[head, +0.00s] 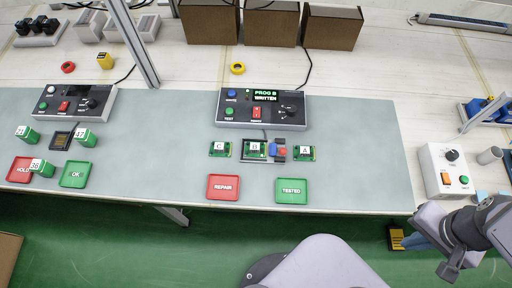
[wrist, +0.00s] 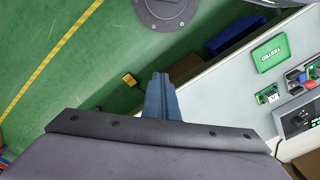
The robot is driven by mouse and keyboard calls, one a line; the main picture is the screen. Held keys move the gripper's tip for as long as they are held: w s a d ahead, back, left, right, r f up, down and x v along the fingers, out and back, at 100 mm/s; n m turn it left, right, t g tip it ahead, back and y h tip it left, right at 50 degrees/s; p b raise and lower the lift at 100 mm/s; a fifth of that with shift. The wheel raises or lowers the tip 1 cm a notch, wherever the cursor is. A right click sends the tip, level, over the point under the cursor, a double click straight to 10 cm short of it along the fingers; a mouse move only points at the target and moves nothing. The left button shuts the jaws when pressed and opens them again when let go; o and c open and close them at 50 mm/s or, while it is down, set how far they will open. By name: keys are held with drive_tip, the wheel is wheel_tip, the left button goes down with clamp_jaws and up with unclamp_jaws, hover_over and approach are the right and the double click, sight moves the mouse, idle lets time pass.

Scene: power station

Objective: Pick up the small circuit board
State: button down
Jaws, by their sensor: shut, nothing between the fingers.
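Three small green circuit boards lie in a row on the grey-green mat: board C (head: 220,149), board B (head: 255,148) and board A (head: 304,153). Board B sits in a dark fixture with a blue and a red part (head: 278,151) at its right. In the wrist view a small green board (wrist: 267,96) shows near the table's edge, by the TESTED tray (wrist: 271,53). My gripper (head: 411,241) is off the table's front edge at the lower right, away from the boards. In the wrist view its blue fingers (wrist: 160,90) are together and empty.
A control box (head: 262,108) behind the boards reads "PROG B WRITTEN". The red REPAIR tray (head: 223,188) and green TESTED tray (head: 291,190) lie in front. Another box (head: 447,170) stands right. A yellow-black object (head: 396,238) is near my gripper. Numbered green blocks are left.

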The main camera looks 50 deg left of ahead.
drive_tip(key=c, duration=1.4)
unclamp_jaws()
